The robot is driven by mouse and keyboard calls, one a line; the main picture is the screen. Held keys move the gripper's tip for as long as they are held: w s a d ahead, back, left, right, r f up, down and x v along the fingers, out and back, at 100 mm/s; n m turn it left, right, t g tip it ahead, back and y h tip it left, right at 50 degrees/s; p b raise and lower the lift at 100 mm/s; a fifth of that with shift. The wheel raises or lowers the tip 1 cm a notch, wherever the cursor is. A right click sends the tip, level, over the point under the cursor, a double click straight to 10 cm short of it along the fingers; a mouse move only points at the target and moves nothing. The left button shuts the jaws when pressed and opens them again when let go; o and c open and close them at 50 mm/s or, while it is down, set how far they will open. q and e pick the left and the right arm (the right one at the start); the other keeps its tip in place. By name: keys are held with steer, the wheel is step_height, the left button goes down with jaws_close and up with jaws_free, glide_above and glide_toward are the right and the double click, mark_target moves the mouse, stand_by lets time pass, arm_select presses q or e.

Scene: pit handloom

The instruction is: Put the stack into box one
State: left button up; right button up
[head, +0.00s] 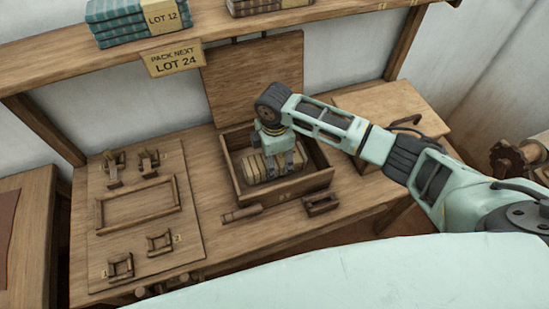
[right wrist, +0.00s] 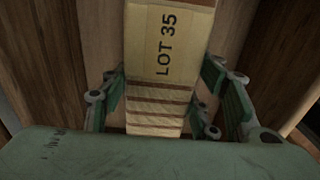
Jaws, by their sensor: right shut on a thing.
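The tan stack (head: 254,168) lies inside an open wooden box (head: 318,183) at the middle of the bench; its lid (head: 250,82) stands up at the back. My right gripper (head: 281,172) reaches down into the box and is shut on the stack. In the right wrist view the stack (right wrist: 160,105) sits between the fingers, with brown bands and a label (right wrist: 168,45) reading LOT 35. Whether the stack rests on the box floor cannot be told. My left gripper is not in view.
A closed wooden box (head: 390,103) stands at the right. A shelf sign (head: 175,60) reads PACK NEXT LOT 24; a teal stack (head: 135,22) marked LOT 12 lies above. A board (head: 145,215) with a wooden frame lies left. Small wooden pieces (head: 321,203) lie before the box.

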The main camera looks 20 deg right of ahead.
steer(key=o, duration=1.3)
step_height(320, 180, up, 12)
steer(key=shift+r+b, duration=0.1)
steer(key=shift+b, duration=0.45)
